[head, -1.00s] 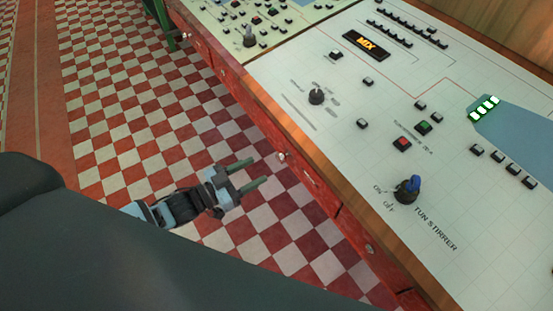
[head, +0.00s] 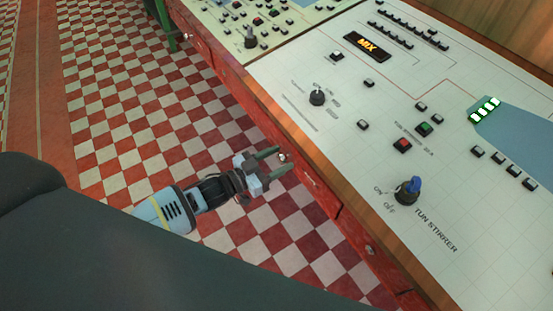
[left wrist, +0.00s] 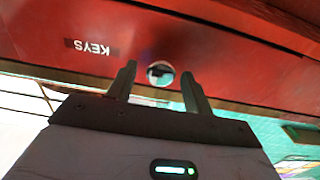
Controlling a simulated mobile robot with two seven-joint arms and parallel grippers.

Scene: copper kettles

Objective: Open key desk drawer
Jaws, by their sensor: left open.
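The red key desk drawer front (left wrist: 40,25) fills the top of the left wrist view, with an upside-down KEYS label (left wrist: 91,47) on it. Its round metal knob (left wrist: 160,74) shows between my fingertips; it also shows in the head view (head: 283,157). My left gripper (head: 279,160) is open, its two fingers on either side of the knob; it also shows in the left wrist view (left wrist: 161,80). I cannot tell whether a finger touches the knob. The drawer appears shut, flush with the desk front. My right gripper is not in view.
The desk's control panel (head: 350,150) lies above the drawers, with a black and blue TUN STIRRER switch (head: 408,190). Another drawer knob (head: 370,249) sits nearer along the front. The checkered floor (head: 120,110) is clear left of the desk.

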